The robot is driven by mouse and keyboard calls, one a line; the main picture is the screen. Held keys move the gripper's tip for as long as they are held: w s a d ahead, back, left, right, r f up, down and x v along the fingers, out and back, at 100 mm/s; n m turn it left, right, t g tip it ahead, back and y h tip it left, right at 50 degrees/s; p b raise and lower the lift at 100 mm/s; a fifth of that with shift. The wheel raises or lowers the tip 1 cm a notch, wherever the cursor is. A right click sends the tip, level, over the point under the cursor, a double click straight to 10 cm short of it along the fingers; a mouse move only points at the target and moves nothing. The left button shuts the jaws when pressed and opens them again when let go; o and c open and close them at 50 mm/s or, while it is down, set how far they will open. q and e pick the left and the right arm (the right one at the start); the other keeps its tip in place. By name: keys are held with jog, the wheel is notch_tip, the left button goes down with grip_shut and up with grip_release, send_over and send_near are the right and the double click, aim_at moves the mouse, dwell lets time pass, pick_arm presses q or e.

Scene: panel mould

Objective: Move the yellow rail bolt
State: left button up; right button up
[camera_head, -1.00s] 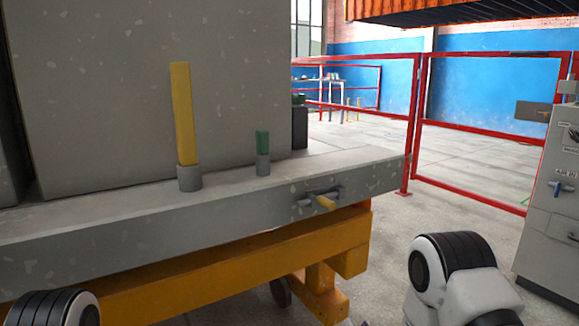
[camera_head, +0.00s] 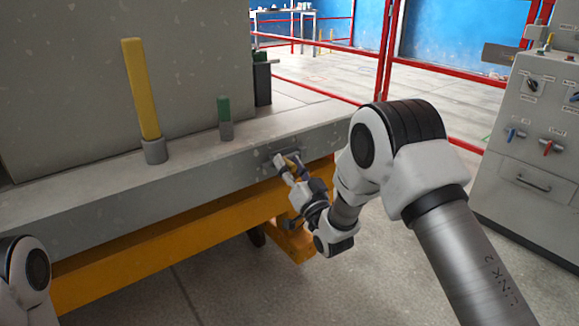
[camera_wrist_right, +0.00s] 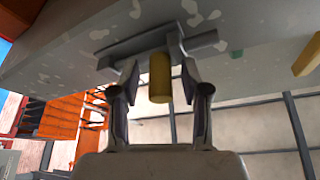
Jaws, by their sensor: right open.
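The yellow rail bolt (camera_wrist_right: 159,78) is a short yellow knob in a grey bracket on the side of the grey rail. In the head view the bolt (camera_head: 291,161) is partly covered by my right gripper (camera_head: 285,167). In the right wrist view my right gripper (camera_wrist_right: 160,88) is open, with one finger on each side of the yellow knob. I see gaps between the fingers and the knob. Of my left arm only a white joint shows at the lower left of the head view; its gripper is out of view.
A tall yellow post (camera_head: 141,90) and a short green-topped post (camera_head: 224,118) stand on the grey rail (camera_head: 80,222). A large grey block (camera_head: 60,80) rises behind. A control cabinet (camera_head: 530,150) stands at right. Red fencing (camera_head: 440,65) lies behind.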

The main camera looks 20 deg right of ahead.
grip_shut()
jog(key=d, duration=0.1)
jog(key=w+d, duration=0.1)
jog(key=d, duration=0.3)
jog(key=shift+w+d, duration=0.1)
jog(key=shift+w, duration=0.3)
jog(key=shift+r, duration=0.15)
jog(key=shift+c, duration=0.8)
grip_release()
jog(key=shift+o, duration=0.8)
jog(key=shift+d, duration=0.1)
jog(key=v, duration=1.2)
